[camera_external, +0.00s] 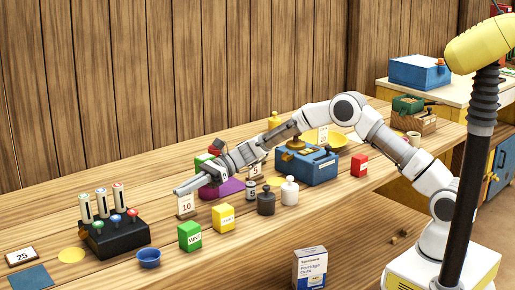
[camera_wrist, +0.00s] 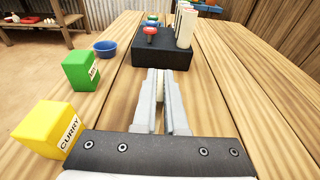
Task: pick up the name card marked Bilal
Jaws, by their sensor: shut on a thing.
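My gripper (camera_external: 177,190) reaches left over the wooden table, low above its middle. In the wrist view the two fingers (camera_wrist: 161,73) are closed on a thin pale piece (camera_wrist: 160,92), seen edge-on, with no writing showing. In the external view a white card marked 10 (camera_external: 186,206) shows just below the fingertips; I cannot tell whether it is the held piece or stands behind. No name Bilal is legible on anything. Other cards marked 25 (camera_external: 22,256), 5 (camera_external: 254,171) and 20 (camera_external: 322,135) are apart from my gripper.
A black rack (camera_external: 122,238) with white tubes and coloured knobs stands ahead of the fingers, also in the wrist view (camera_wrist: 165,52). A blue bowl (camera_external: 149,257), green box (camera_external: 190,236) and yellow curry box (camera_external: 223,217) stand nearby.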

